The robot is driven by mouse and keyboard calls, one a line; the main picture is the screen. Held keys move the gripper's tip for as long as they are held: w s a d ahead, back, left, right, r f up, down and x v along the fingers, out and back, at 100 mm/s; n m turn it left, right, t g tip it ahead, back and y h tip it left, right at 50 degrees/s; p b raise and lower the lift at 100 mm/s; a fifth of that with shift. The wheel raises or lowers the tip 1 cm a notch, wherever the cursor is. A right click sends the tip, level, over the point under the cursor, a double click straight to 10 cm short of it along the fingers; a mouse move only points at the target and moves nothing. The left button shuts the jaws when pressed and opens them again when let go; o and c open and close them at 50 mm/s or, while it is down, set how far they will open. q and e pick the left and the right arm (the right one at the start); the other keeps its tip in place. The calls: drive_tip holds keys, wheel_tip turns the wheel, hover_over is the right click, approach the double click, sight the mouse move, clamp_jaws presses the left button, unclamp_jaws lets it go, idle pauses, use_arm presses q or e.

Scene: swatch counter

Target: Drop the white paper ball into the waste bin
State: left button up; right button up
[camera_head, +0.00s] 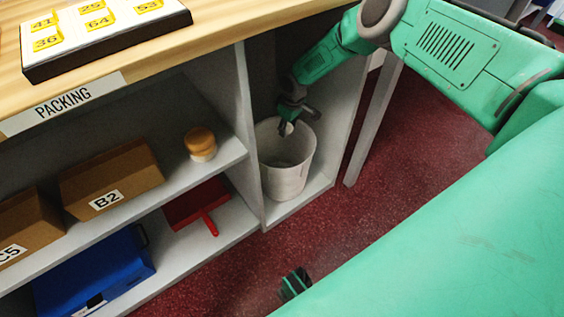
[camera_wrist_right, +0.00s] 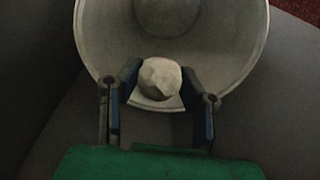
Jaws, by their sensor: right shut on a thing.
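The white paper ball (camera_wrist_right: 159,78) is a faceted, crumpled lump between the fingers of my right gripper (camera_wrist_right: 160,88) in the right wrist view. The fingers are shut on it. The pale grey waste bin (camera_head: 285,180) stands upright in the right bay of the counter in the head view. My right gripper (camera_head: 287,128) points down at the bin's far rim. In the right wrist view the open bin (camera_wrist_right: 90,50) lies beyond the ball, which overlaps its near rim and inside. In the head view I cannot make out the ball. My left gripper is not seen.
A grey divider (camera_head: 247,130) borders the bin's bay on the left. Shelves hold box B2 (camera_head: 110,182), an orange-lidded jar (camera_head: 200,144), a red dustpan (camera_head: 198,203) and a blue case (camera_head: 95,272). The wooden counter top (camera_head: 215,25) is above. Red floor (camera_head: 400,150) is open at right.

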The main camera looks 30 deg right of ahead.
wheel_tip(320, 180, down, 5)
drive_tip(key=b, duration=0.3)
drive_tip(key=shift+r, duration=0.15)
drive_tip(key=o, duration=0.8)
drive_tip(key=shift+c, duration=0.2)
